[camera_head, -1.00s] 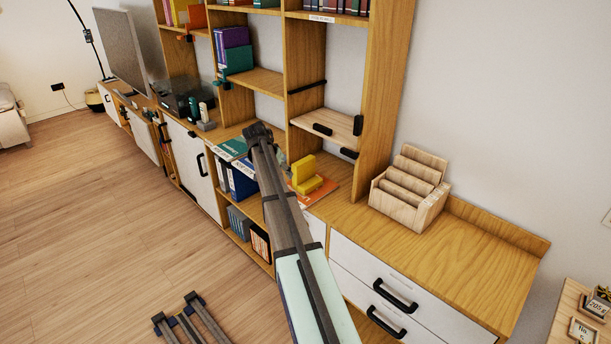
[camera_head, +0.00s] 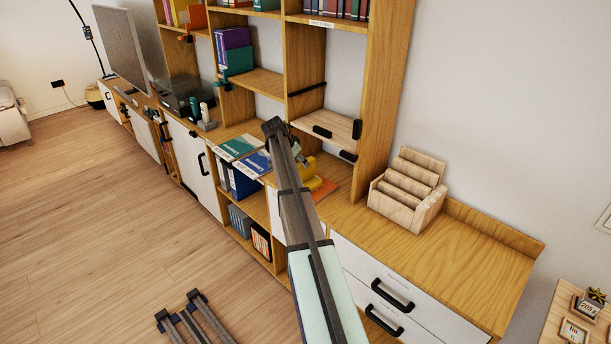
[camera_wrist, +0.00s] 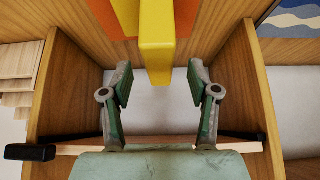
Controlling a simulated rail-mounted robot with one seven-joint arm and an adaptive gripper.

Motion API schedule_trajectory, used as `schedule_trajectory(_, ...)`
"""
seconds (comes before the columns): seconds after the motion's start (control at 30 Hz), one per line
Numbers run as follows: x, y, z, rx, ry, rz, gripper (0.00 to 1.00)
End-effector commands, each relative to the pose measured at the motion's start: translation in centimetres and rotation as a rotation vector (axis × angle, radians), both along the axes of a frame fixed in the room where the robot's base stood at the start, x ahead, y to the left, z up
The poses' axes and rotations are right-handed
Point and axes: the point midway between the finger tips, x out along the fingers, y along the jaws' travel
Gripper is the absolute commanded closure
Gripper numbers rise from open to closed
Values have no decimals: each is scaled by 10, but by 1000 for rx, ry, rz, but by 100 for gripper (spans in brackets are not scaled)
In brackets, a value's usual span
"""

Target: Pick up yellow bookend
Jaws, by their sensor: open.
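The yellow bookend (camera_head: 320,184) stands on the wooden cabinet top, on an orange book (camera_head: 326,194). My arm hides part of it in the head view. In the wrist view the bookend (camera_wrist: 157,45) is at the top centre, its upright part coming down toward the space between my fingers. My gripper (camera_wrist: 160,88) is open, with one green finger on each side, and nothing is clamped in it. The bookend's near end lies roughly midway between the fingertips, with a visible gap on both sides. In the head view my gripper (camera_head: 301,155) is beside the bookend, partly hidden by my arm.
Wooden shelf side panels stand on both sides of my gripper. A small shelf board with black handles (camera_head: 322,131) is just behind and above. Blue and green books (camera_head: 252,163) lie to the left. A wooden desk organizer (camera_head: 408,190) stands right, with clear cabinet top beyond.

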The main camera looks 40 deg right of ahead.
Motion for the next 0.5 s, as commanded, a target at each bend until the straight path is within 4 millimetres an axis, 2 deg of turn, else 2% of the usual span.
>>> schedule_trajectory(0.5,3,-23,-28,1,2,0,40)
